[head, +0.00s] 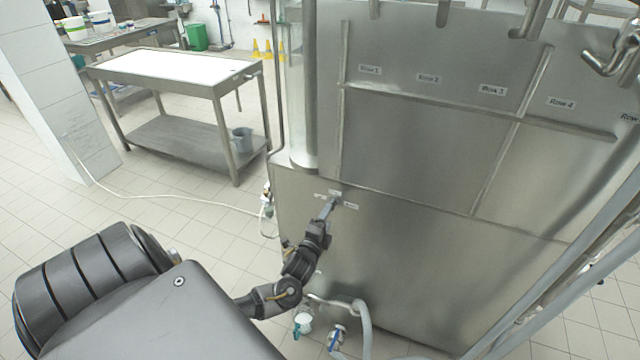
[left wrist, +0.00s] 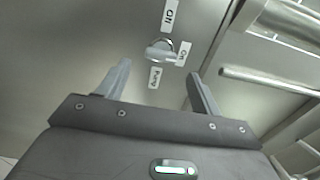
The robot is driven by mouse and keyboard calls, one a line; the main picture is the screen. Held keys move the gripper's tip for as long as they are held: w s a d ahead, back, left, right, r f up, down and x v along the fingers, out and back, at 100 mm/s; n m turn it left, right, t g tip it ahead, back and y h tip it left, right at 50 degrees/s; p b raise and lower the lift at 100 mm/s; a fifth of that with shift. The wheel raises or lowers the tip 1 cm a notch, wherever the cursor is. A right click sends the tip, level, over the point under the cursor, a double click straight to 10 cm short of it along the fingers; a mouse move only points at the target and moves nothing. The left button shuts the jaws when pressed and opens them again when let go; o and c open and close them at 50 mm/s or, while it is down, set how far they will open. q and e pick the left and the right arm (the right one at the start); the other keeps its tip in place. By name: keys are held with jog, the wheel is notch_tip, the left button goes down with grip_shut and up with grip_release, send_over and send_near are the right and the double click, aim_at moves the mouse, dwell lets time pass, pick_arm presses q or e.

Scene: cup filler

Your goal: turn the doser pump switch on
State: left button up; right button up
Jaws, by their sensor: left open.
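The pump switch (left wrist: 160,50) is a small metallic knob on the steel front of the machine. Which setting the knob points to cannot be told. My left gripper (left wrist: 160,70) is open and empty, its two fingers apart on either side of the knob's line, with the knob just beyond the tips. In the head view my left gripper (head: 329,208) covers most of the switch, close to the panel. My right gripper is not in view.
The steel machine (head: 430,270) fills the right side, with raised rails and row labels (head: 430,78). Pipes and valves (head: 335,335) sit low by its left edge. A steel table (head: 165,70) stands back left. A pale hose (head: 160,198) crosses the tiled floor.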

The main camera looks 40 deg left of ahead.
pick_arm(q)
jog(key=v, duration=0.6)
jog(key=shift+s+b, duration=0.3)
jog(key=shift+b, duration=0.05)
jog(key=shift+d, duration=0.15)
jog(key=s+d+f+n+g+h, duration=0.1)
jog(key=s+f+n+g, duration=0.3)
jog(key=f, duration=0.6)
jog(key=s+f+n+g+h, duration=0.1)
jog(key=s+f+g, duration=0.1)
jog(key=s+f, duration=0.6)
jog(key=s+d+f+n+g+h, duration=0.1)
jog(key=s+f+n+g, duration=0.15)
jog(key=f, duration=1.05)
jog(key=s+d+f+n+g+h, duration=0.1)
jog(key=s+d+f, duration=0.3)
jog(key=s, duration=0.5)
jog(key=s+d+f+n+g+h, duration=0.1)
jog(key=s+d+f+g, duration=0.3)
jog(key=s, duration=0.5)
jog(key=s+d+f+n+g, duration=0.2)
jog(key=s+d+f, duration=0.2)
jog(key=s, duration=0.5)
jog(key=shift+s+f+h, duration=0.3)
jog(key=shift+s+h, duration=0.1)
